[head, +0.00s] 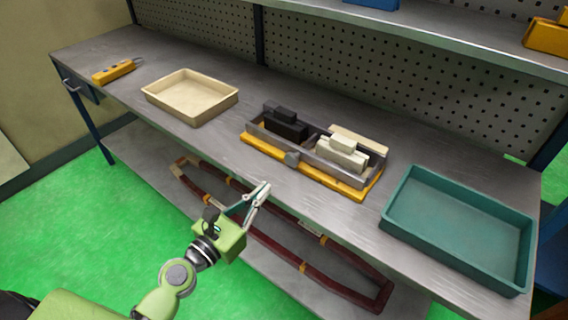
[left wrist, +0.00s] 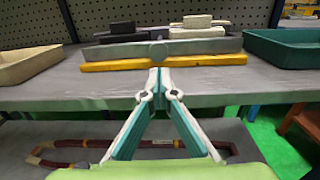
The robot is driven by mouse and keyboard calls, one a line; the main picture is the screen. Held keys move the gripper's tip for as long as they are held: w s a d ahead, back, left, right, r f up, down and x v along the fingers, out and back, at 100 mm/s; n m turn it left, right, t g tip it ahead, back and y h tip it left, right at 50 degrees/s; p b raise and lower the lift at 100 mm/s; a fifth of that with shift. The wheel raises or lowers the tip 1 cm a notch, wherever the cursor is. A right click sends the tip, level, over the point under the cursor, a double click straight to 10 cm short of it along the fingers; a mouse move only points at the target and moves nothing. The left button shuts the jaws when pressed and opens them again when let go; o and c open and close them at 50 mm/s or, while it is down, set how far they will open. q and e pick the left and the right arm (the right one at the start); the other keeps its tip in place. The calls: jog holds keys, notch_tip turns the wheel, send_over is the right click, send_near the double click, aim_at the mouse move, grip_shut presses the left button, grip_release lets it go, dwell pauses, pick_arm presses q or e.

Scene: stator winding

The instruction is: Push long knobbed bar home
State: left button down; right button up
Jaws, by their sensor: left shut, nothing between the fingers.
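The long knobbed bar (head: 318,171) is a grey bar along the front of a fixture with a yellow base (head: 268,152). Its round knob (head: 291,157) sits near mid-length and faces the front. The bar also shows in the left wrist view (left wrist: 205,46), with its knob (left wrist: 158,49) straight above my fingertips. My left gripper (head: 265,187) is shut and empty, in front of the bench edge and apart from the bar; it shows in the left wrist view too (left wrist: 158,73). My right gripper is not in view.
Black blocks (head: 285,124) and cream blocks (head: 342,150) sit in the fixture. A cream tray (head: 186,112) stands left, a teal tray (head: 408,228) right, and a yellow tool (head: 114,71) far left. A dark red loop (head: 335,286) lies on the lower shelf. The bench before the fixture is clear.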

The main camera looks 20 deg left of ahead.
aim_at(292, 162)
pick_arm(q)
jog(key=p+x, duration=0.1)
jog(key=x, duration=0.7)
jog(key=shift+p, duration=0.35)
jog(key=shift+w+d, duration=0.15)
jog(key=shift+w, duration=0.4)
jog(key=shift+x, duration=1)
jog(key=shift+w+d, duration=0.1)
jog(key=shift+w, duration=0.1)
jog(key=shift+s+r, duration=0.1)
